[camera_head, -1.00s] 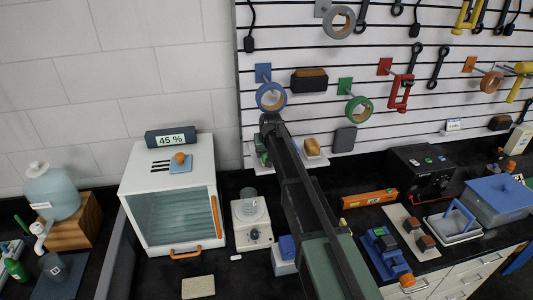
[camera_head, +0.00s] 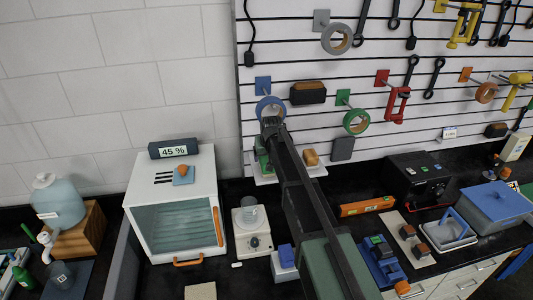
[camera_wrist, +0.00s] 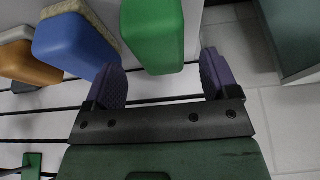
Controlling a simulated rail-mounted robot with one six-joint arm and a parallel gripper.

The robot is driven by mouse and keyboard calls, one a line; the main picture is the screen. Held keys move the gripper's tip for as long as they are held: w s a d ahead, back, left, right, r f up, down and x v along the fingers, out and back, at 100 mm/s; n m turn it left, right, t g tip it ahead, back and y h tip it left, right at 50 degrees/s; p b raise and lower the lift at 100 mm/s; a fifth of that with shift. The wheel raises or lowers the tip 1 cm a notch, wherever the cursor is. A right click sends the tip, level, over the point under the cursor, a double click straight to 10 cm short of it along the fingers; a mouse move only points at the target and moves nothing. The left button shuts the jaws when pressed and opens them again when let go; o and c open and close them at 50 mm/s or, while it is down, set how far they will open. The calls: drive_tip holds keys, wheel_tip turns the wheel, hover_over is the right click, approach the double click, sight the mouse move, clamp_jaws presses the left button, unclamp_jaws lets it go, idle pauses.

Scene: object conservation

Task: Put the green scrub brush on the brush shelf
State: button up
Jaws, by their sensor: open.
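A green block-shaped thing (camera_wrist: 152,35), apparently the green scrub brush, is at the top of the wrist view. My gripper (camera_wrist: 158,64) is open, and the block lies ahead of and partly between its two purple fingers. I cannot tell whether they touch it. A blue block with a tan, rough side (camera_wrist: 75,45) is close by the left finger. An orange block (camera_wrist: 28,66) is farther left. In the head view a green thing (camera_head: 262,157) shows beside my arm, on a white shelf (camera_head: 319,172) low on the wall panel. My arm hides the shelf's middle.
An orange-brown block (camera_head: 310,157) is on the shelf's right part. A blue tape roll (camera_head: 269,108) hangs just above my gripper, and a green one (camera_head: 356,122) to the right. A glass-fronted cabinet (camera_head: 172,205) and a white device (camera_head: 251,235) stand on the bench.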

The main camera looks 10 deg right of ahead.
drive_tip(key=p+v, duration=0.1)
drive_tip(key=v, duration=0.1)
drive_tip(key=shift+r, duration=0.3)
drive_tip(key=shift+s+f, duration=0.15)
drive_tip(key=shift+s, duration=0.15)
drive_tip(key=s+f+g, duration=0.1)
drive_tip(key=s+g, duration=0.3)
drive_tip(key=s, duration=3.1)
drive_tip(key=shift+d+f+g, duration=0.2)
drive_tip(key=shift+d+g, duration=0.05)
drive_tip(key=shift+g, duration=0.05)
drive_tip(key=shift+c, duration=0.4)
